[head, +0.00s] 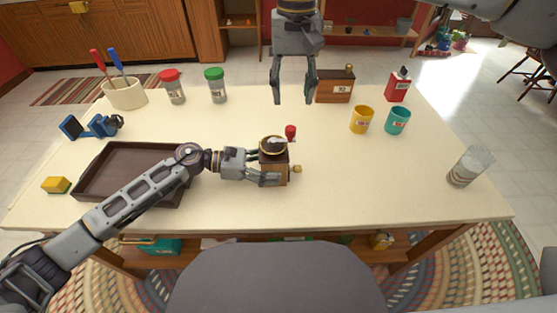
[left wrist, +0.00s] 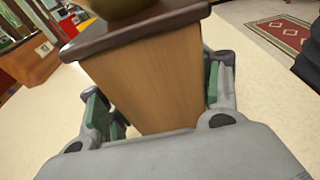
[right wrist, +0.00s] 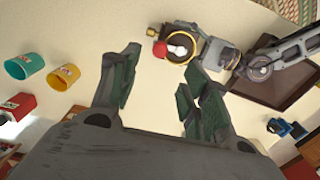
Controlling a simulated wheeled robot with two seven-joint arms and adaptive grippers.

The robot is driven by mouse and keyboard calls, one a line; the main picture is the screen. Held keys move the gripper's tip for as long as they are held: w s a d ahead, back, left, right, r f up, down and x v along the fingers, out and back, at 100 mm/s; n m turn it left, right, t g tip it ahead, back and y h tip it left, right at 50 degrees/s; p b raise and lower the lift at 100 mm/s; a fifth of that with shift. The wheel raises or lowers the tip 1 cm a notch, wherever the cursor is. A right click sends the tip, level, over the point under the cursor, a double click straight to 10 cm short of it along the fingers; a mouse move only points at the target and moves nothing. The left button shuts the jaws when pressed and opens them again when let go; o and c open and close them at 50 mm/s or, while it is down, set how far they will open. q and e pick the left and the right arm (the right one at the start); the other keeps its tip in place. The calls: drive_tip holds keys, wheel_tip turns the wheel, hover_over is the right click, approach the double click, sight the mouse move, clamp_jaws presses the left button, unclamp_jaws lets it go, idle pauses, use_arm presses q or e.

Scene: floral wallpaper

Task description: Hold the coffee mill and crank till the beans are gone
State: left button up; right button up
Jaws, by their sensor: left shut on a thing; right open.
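The coffee mill (head: 275,174) stands on the table, a wooden box with a round bowl on top and a crank ending in a red knob (head: 290,131). My left gripper (head: 270,170) is shut on the mill's wooden body, which also fills the left wrist view (left wrist: 160,85). My right gripper (head: 293,98) is open and empty above the far part of the table, pointing down. In the right wrist view the red knob (right wrist: 160,49) and the bowl (right wrist: 180,46) show beyond its open fingers (right wrist: 155,85). I cannot make out any beans.
A brown tray (head: 110,198) lies left of the mill. A yellow cup (head: 361,120), a teal cup (head: 397,121) and a glass (head: 468,167) stand to the right. A wooden box (head: 335,91) stands behind. The table around the mill's right is clear.

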sight(291, 128)
drive_tip(key=shift+f, duration=5.15)
drive_tip(key=c, duration=0.9)
